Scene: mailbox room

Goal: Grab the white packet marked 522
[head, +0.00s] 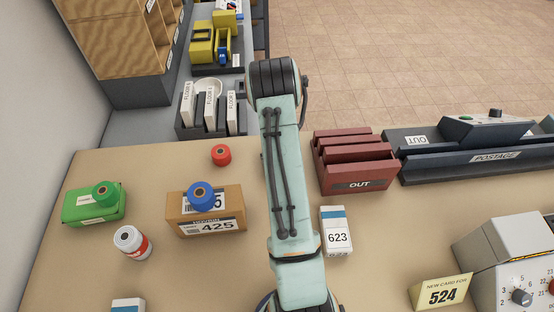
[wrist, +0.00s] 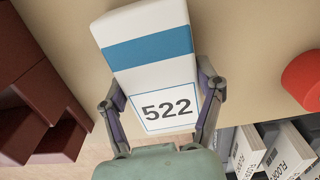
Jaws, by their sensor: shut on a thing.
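The white packet marked 522 (wrist: 155,78), with a blue band across it, fills the middle of the wrist view. My gripper (wrist: 162,94) is shut on it, one finger against each side, with the number facing the wrist camera. The tan tabletop shows behind the packet, but I cannot tell how far it is from it. In the head view my arm covers the gripper and this packet.
A dark red OUT tray (head: 357,161) stands right of my arm, a red spool (head: 221,155) left of it. A box marked 425 (head: 206,211) with a blue spool on it stands farther left. A sorter with floor labels (head: 211,115) is beyond the table.

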